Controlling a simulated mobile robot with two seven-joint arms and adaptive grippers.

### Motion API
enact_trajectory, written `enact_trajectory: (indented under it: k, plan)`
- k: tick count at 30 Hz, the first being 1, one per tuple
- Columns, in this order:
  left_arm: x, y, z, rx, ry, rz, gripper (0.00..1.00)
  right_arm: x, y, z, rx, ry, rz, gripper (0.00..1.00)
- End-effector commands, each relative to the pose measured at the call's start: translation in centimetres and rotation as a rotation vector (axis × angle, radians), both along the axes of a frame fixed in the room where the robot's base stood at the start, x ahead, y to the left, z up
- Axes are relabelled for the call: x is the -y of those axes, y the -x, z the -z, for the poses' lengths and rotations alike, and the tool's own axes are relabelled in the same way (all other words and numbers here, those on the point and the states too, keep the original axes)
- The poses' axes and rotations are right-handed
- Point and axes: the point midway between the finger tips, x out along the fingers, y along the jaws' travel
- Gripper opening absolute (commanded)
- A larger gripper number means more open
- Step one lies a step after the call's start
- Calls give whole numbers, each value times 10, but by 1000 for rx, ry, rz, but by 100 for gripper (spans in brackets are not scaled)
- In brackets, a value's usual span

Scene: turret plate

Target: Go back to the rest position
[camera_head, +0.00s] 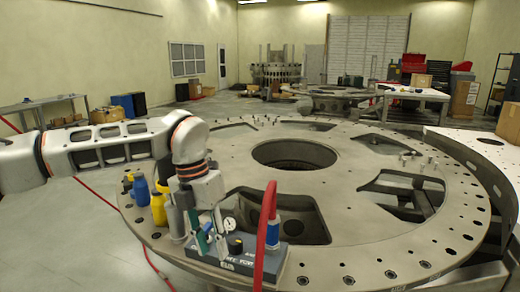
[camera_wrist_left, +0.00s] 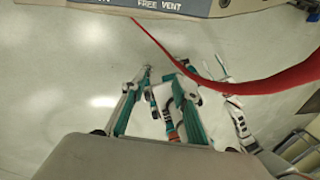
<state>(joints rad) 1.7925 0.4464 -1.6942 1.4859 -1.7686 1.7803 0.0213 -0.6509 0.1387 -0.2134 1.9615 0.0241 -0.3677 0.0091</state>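My left arm (camera_head: 110,143) comes in from the left over the turret plate (camera_head: 335,258). My left gripper (camera_head: 211,245) points down at the plate's near left edge, beside a grey box (camera_head: 240,262) with a dial gauge and a black knob. Its teal fingers stand apart with no object visibly held. In the left wrist view, the fingers of my left gripper (camera_wrist_left: 165,70) also stand apart, over pale floor. The grey box shows there as an edge lettered "FREE VENT" (camera_wrist_left: 160,5). White parts beyond the fingers are unclear.
A red hose (camera_head: 266,235) rises in front of the box and crosses the left wrist view (camera_wrist_left: 270,82). Yellow and blue bottles (camera_head: 141,190) stand left of the gripper. The plate has a large central hole (camera_head: 294,154). A white-topped table (camera_head: 475,150) is at right.

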Motion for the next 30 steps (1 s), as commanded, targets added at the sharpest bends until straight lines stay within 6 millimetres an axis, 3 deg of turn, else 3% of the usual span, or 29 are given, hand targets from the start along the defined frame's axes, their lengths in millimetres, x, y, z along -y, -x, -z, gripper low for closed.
enact_trajectory:
  k: [3, 9, 14, 18, 24, 30]
  plan:
    - [40, 25, 27, -71, 120, 64, 29, 1, -5, -3, 10, 1, 1, 40]
    - [121, 81, 55, -211, 414, 146, 29, 1, -6, -5, 14, 0, 2, 40]
    - [185, 127, 52, -337, 712, 145, 29, 1, -2, -2, 4, 0, 1, 40]
    - [226, 153, 33, -439, 971, 79, 29, 1, -1, -1, 3, 1, 1, 40]
    - [254, 157, -2, -565, 1317, -118, 29, 1, -1, 1, 0, 2, 0, 40]
    - [246, 126, -19, -664, 1604, -431, 29, 1, 0, 1, 0, 2, 0, 40]
